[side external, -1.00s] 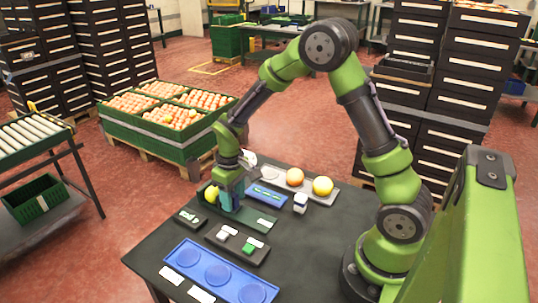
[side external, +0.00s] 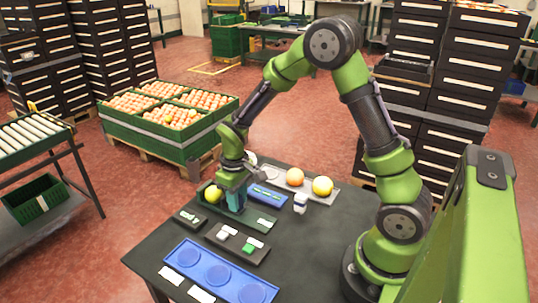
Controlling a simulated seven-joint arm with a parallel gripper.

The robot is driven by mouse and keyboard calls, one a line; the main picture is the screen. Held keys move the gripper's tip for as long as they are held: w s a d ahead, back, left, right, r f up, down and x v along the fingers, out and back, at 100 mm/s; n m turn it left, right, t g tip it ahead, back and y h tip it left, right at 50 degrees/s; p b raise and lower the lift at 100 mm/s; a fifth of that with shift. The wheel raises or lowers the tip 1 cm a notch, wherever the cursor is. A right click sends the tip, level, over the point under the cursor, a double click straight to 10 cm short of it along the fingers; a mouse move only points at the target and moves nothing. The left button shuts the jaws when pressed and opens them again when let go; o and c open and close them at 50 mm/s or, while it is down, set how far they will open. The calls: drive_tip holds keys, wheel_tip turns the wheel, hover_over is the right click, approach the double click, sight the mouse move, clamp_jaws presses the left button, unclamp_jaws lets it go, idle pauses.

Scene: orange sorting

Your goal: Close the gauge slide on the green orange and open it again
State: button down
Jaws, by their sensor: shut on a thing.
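The gauge (side external: 262,221) is a dark green board lying on the black table, with a white label at its right end. A yellow-green orange (side external: 212,194) sits at its left end. My gripper (side external: 236,206) points down over the gauge, just right of this orange, and is shut on the gauge slide. The slide is mostly hidden by the fingers, where teal parts show. A narrow gap seems to show between the orange and the gripper.
A grey tray (side external: 325,199) behind holds an orange fruit (side external: 295,177) and a yellow one (side external: 322,186). A white jar (side external: 300,203) stands right of the gauge. A black block with buttons (side external: 260,256) and a blue three-recess tray (side external: 236,278) lie in front.

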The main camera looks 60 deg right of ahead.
sight(253, 217)
drive_tip(key=s, duration=0.5)
drive_tip(key=c, duration=1)
unclamp_jaws()
drive_tip(key=shift+o, duration=0.2)
drive_tip(key=shift+w, duration=0.1)
drive_tip(key=shift+r, duration=0.55)
wheel_tip(253, 217, up, 16)
drive_tip(key=shift+f, duration=0.1)
